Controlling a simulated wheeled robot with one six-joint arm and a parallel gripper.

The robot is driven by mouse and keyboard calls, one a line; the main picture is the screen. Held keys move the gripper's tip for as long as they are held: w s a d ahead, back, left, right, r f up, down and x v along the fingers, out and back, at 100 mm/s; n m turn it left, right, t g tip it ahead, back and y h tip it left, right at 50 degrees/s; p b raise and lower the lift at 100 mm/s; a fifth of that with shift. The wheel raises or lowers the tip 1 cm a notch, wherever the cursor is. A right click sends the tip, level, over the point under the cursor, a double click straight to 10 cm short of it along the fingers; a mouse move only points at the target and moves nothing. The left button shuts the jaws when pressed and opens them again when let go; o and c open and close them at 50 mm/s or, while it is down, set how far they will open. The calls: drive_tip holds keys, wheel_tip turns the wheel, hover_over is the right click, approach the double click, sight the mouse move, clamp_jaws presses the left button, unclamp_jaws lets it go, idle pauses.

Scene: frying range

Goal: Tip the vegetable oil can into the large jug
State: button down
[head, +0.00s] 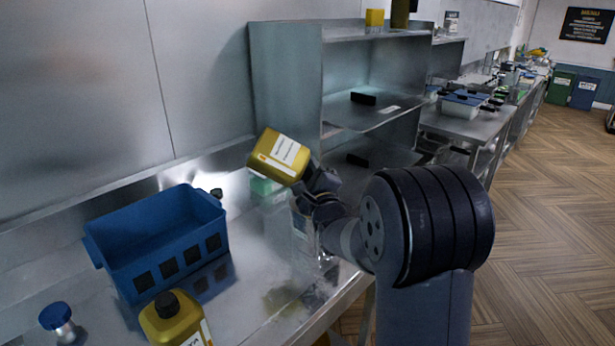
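A yellow can (268,158) with a white label is held up in the air, strongly tilted, above the metal counter. My gripper (312,178) is at its right end and appears shut on it; the fingertips are partly hidden. A clear container (301,228), apparently the large jug, stands on the counter below and slightly right of the can, partly hidden by my wrist. I cannot see any oil flowing or the can's mouth. A second yellow can (160,327) with a black cap stands upright at the bottom of the view.
A blue crate (118,262) stands on the counter at left. A small blue-lidded jar (58,318) is at lower left. A green object (264,187) sits behind the clear container. A metal shelf unit (285,85) rises behind. The counter front is mostly clear.

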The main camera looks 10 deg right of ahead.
drive_tip(key=shift+s+d+f+m+t+h+b, duration=0.1)
drive_tip(key=shift+d+m+t+h+b, duration=0.4)
drive_tip(key=shift+m+b, duration=1.15)
drive_tip(key=shift+w+a+r+m+t+h+b, duration=0.15)
drive_tip(key=shift+m+h+b, duration=0.85)
drive_tip(key=shift+b, duration=1)
drive_tip(key=shift+s+d+f+m+t+h+b, duration=0.2)
drive_tip(key=shift+m+t+h+b, duration=0.2)
drive_tip(key=shift+m+b, duration=1.35)
